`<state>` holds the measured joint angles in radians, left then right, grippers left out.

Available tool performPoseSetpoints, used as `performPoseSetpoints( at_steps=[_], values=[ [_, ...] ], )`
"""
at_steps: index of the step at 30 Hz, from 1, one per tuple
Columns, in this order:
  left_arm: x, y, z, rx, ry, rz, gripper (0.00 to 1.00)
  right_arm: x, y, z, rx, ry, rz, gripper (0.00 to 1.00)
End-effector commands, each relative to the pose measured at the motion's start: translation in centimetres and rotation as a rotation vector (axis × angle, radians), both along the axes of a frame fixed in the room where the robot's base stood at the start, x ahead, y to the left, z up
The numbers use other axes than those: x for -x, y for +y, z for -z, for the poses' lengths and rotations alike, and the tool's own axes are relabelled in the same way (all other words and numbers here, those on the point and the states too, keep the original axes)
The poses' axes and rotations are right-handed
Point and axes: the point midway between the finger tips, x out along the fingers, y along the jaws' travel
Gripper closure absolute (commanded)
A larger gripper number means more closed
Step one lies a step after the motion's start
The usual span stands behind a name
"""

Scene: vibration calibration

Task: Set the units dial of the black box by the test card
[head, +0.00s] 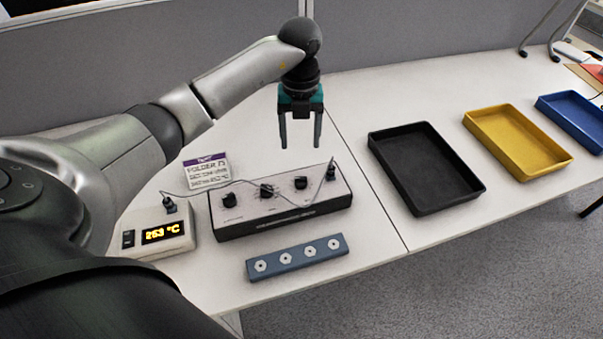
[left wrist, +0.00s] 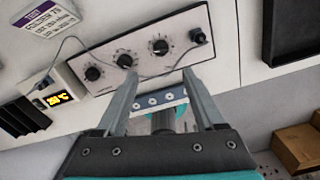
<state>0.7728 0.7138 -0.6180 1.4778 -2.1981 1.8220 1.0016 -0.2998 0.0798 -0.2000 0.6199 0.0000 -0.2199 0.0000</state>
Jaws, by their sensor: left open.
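The black box (head: 285,222) has a pale top panel with three black dials in a row: left (head: 229,199), middle (head: 266,190) and right (head: 300,183). Their labels and settings are too small to read, so I cannot tell which is the units dial. The test card (head: 205,172), white with a purple band, stands behind the box's left end. My left gripper (head: 300,143) is open and empty, pointing down above the box. In the left wrist view its fingertips (left wrist: 159,73) appear below the panel, apart from the dials (left wrist: 159,46). My right gripper is out of view.
A white temperature display (head: 178,248) stands left of the box, with a cable to a plug (head: 331,173) on the box's right end. A blue-grey strip (head: 297,269) with several white sockets lies in front. Black (head: 398,187), yellow (head: 489,134) and blue trays (head: 571,121) stand right.

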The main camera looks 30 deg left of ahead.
Motion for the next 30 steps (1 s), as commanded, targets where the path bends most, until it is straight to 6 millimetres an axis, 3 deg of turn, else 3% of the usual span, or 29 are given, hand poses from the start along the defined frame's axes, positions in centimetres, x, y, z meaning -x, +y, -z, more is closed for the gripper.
performPoseSetpoints(
  at_steps=[9,15,21,30],
  values=[
    [0.1,-0.1,7.3,0.004,0.004,0.001,0.3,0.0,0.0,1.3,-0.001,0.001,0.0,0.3],
    [0.0,-0.2,10.7,0.005,0.002,0.002,0.3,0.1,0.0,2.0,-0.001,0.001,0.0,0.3],
    [0.0,-0.1,12.2,0.004,-0.001,0.002,0.3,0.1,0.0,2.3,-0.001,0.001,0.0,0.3],
    [0.0,-0.1,12.4,0.004,-0.001,0.003,0.3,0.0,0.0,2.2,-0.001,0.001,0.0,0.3]
  ],
)
